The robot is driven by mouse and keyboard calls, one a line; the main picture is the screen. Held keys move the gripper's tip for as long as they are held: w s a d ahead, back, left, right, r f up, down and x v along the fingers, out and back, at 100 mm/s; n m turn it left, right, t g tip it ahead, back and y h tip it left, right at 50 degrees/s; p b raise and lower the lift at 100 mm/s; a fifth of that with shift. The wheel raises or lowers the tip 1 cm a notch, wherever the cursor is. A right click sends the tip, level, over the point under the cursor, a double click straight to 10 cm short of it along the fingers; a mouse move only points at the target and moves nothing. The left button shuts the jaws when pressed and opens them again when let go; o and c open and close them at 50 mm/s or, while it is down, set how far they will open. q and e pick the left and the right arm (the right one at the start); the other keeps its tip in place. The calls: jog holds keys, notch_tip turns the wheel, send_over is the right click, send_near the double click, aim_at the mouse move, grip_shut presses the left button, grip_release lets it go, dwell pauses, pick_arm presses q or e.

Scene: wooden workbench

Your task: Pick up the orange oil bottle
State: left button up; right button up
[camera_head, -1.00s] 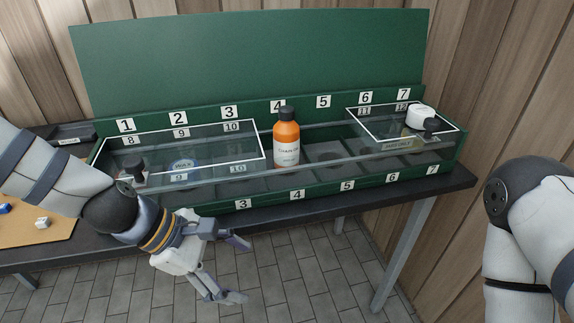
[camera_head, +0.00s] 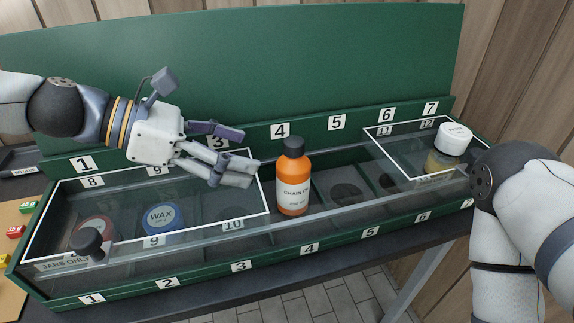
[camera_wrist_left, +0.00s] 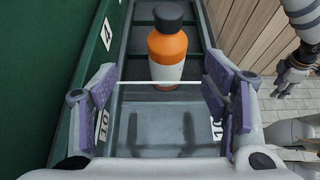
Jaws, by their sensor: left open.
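The orange oil bottle (camera_head: 293,183), with a black cap and a white label, stands upright in the green rack's compartment 4, between the two clear covers. My left gripper (camera_head: 246,152) is open and empty. It is just left of the bottle, above the left clear cover, with its fingers pointing right toward the bottle. In the left wrist view the bottle (camera_wrist_left: 167,52) stands ahead, beyond the open fingers (camera_wrist_left: 160,92) and apart from them. My right gripper (camera_wrist_left: 288,82) shows small at the right of the left wrist view; its opening is unclear. It is outside the head view.
The green numbered rack (camera_head: 340,232) has a tall back panel. A clear cover (camera_head: 190,195) with a black knob (camera_head: 88,241) lies over the left compartments, above a blue WAX tin (camera_head: 161,217). Compartments right of the bottle look empty.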

aim_at(293, 170)
pick_arm(q)
jog(key=d+f, duration=0.2)
jog(key=d, duration=0.1)
jog(key=shift+s+d+f+b, duration=0.15)
jog(key=shift+f+b, duration=0.05)
jog(key=shift+b, duration=0.2)
jog(key=b+x, duration=0.1)
jog(key=x, duration=0.5)
jog(key=shift+d, duration=0.3)
jog(key=shift+w, duration=0.25)
pick_arm(e)
jog(key=shift+g, duration=0.6)
jog(key=s+f, duration=0.1)
jog(key=s, duration=0.1)
jog(key=s+f, duration=0.1)
jog(key=f, duration=0.1)
jog(key=shift+s+d, duration=0.15)
jog(key=shift+s, duration=0.25)
pick_arm(q)
jog(key=c, duration=1.5)
